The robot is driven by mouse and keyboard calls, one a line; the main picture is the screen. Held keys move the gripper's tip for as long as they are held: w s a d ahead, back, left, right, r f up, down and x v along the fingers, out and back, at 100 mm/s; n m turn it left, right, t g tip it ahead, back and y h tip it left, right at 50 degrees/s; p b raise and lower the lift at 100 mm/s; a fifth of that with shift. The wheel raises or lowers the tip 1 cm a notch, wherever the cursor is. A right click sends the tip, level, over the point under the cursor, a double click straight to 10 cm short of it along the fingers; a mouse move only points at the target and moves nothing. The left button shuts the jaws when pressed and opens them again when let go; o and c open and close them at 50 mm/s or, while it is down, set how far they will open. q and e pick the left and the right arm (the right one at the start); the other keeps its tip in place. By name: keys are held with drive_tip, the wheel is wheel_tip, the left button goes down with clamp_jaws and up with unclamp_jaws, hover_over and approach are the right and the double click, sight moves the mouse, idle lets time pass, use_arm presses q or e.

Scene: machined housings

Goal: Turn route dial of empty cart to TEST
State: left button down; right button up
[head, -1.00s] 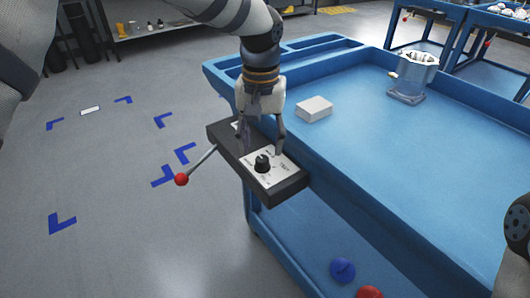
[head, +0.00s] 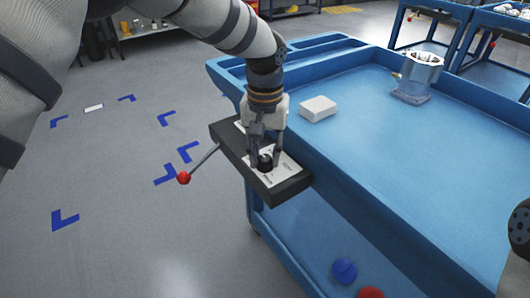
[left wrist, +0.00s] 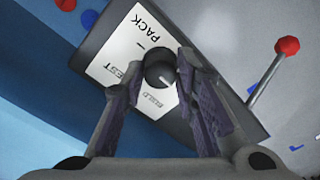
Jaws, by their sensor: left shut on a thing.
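The route dial is a black round knob (head: 265,162) on a white label plate, on a dark control box (head: 285,190) fixed to the edge of a blue cart (head: 340,165). My left gripper (head: 264,160) reaches down over the box with its fingers shut on the knob. In the left wrist view the knob (left wrist: 160,73) sits between the fingertips (left wrist: 158,75). PACK reads clearly; a TEST label (left wrist: 127,73) is partly hidden by a finger. A short white mark shows on the knob's lower right; I cannot tell which label it selects. My right gripper is out of view.
A lever with a red ball (head: 183,178) sticks out from the box. A white block (head: 318,108) and a metal housing (head: 416,78) stand on the cart. Blue (head: 344,271) and red (head: 370,292) round things show low down. Marked floor at left is clear.

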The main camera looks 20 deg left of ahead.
use_arm(q)
drive_tip(key=m, duration=0.4)
drive_tip(key=shift+m+p, duration=0.4)
drive_tip(key=m, duration=1.2)
drive_tip(key=shift+f+m, duration=0.1)
drive_tip(key=shift+m, duration=0.2)
drive_tip(key=m, duration=0.5)
drive_tip(key=shift+m, duration=0.4)
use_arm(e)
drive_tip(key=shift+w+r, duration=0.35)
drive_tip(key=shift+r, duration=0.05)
use_arm(q)
drive_tip(key=shift+m, duration=0.3)
drive_tip(key=c, duration=1.2)
unclamp_jaws()
drive_tip(key=shift+c, duration=0.2)
